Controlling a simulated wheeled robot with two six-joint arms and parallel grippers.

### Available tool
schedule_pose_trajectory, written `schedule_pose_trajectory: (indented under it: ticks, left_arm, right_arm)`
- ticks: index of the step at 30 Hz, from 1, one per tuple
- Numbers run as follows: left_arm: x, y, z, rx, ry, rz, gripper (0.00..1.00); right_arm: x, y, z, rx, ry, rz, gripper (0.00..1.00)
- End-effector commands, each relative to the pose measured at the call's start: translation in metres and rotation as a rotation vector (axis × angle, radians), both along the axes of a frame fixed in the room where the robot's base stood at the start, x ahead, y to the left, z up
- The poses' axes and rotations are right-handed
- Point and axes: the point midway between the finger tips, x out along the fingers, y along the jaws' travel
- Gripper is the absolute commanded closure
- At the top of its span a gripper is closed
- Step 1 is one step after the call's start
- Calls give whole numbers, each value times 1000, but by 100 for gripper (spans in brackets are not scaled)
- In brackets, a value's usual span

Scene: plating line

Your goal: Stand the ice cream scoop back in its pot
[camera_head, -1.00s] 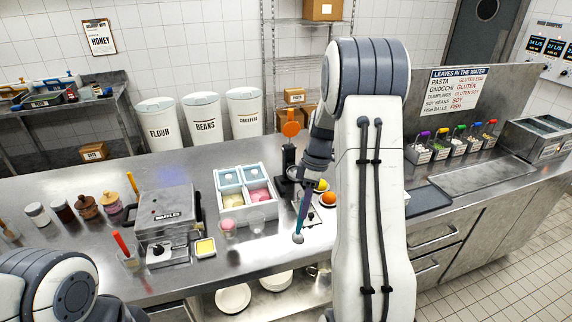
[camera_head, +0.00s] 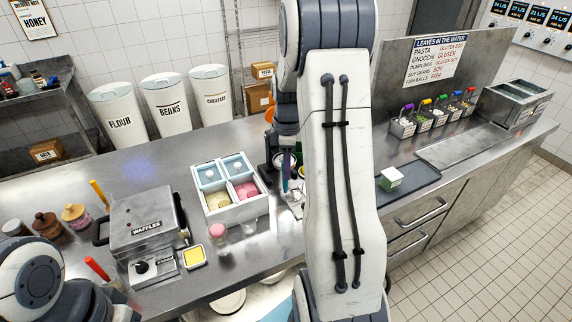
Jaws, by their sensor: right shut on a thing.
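My right gripper (camera_head: 286,152) is mostly hidden behind my own arm and is shut on the scoop. The scoop's metal end, low by the forearm edge, is hard to make out. My left gripper is out of view; only part of that arm shows at lower left.
The ice cream box (camera_head: 238,214) with several tubs stands left of the scoop. The waffle iron (camera_head: 146,225) and jars are farther left. A green-and-white box (camera_head: 391,178) sits on a dark mat at right.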

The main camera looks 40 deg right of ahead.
Motion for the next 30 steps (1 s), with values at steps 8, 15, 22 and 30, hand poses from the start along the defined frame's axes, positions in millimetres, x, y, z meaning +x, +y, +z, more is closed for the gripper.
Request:
schedule_pose_trajectory:
  ticks: [8,15,22,30]
  left_arm:
    - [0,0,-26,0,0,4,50]
    - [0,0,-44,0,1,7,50]
    - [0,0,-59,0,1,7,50]
    - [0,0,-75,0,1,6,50]
  right_arm:
    - [2,3,-29,1,1,5,100]
    - [1,2,-52,2,2,3,100]
    - [0,1,-75,2,1,2,100]
    - [0,1,-101,2,1,1,100]
